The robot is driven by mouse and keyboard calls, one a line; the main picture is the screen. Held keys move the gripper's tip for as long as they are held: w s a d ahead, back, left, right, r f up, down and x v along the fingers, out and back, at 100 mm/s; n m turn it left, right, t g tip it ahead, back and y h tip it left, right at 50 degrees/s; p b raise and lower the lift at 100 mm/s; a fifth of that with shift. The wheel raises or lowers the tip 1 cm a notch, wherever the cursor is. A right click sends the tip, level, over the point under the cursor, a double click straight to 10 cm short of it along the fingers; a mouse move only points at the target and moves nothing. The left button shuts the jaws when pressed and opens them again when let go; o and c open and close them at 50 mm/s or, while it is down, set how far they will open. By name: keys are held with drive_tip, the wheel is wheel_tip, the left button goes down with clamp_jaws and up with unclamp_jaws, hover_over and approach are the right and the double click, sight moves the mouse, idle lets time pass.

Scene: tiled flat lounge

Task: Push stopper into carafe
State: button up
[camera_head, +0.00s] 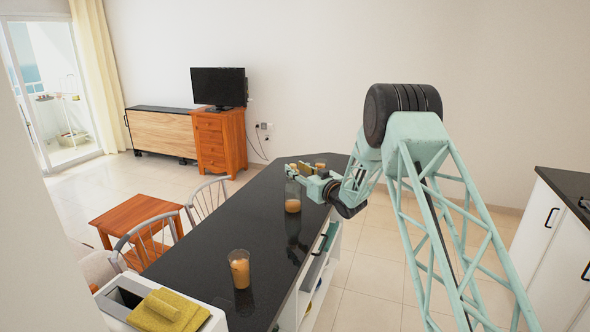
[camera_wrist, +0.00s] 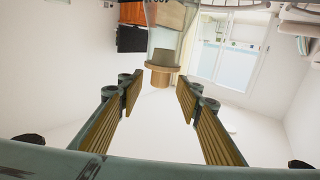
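The glass carafe (camera_head: 292,204) stands upright on the black counter and holds some orange-brown liquid. In the wrist view, which is upside down, the carafe (camera_wrist: 165,38) is at the top centre. The tan stopper (camera_wrist: 160,77) sits at its mouth, with a good part of it standing out. I cannot tell how deep it goes in. My gripper (camera_wrist: 158,94) is open, its two ribbed yellow pads apart and empty. The stopper appears between and beyond the fingertips, touching neither. In the head view my gripper (camera_head: 298,171) is at the carafe's top and hides the stopper.
A glass of orange-brown drink (camera_head: 239,270) stands nearer on the counter (camera_head: 205,250). A brownish object (camera_head: 320,164) shows behind my gripper. A white appliance with a yellow cloth (camera_head: 167,310) is at the near end. The counter between the glass and carafe is clear.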

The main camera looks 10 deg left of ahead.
drive_tip(key=v, duration=1.1)
drive_tip(key=shift+w, duration=0.1)
drive_tip(key=shift+r, duration=0.1)
idle(0.7)
drive_tip(key=s+d+r+m+h, duration=0.1)
drive_tip(key=s+d+r+h, duration=0.2)
drive_tip(key=d+r, duration=0.35)
drive_tip(key=s+d+r+m+h, duration=0.1)
drive_tip(key=s+d+r+h, duration=0.2)
drive_tip(key=d+r, duration=0.3)
drive_tip(key=s+d+r+m+g+h, duration=0.1)
drive_tip(key=s+d+r+h, duration=0.1)
drive_tip(key=s+d+r, duration=0.45)
drive_tip(key=s+d+r+m+g+h, duration=0.2)
drive_tip(key=s+r, duration=0.1)
drive_tip(key=s, duration=0.7)
drive_tip(key=s+d+r+m+g+h, duration=0.1)
drive_tip(key=s+d+g, duration=0.15)
drive_tip(key=s, duration=0.95)
drive_tip(key=s+d+r+g+h, duration=0.1)
drive_tip(key=s+d, duration=0.2)
drive_tip(key=s, duration=1)
drive_tip(key=s+f+g, duration=0.2)
drive_tip(key=s, duration=1.4)
drive_tip(key=s+a+f+m+g+y, duration=0.1)
drive_tip(key=s+f, duration=0.2)
drive_tip(key=s, duration=1.3)
drive_tip(key=shift+m+g, duration=0.3)
drive_tip(key=shift+g, duration=0.05)
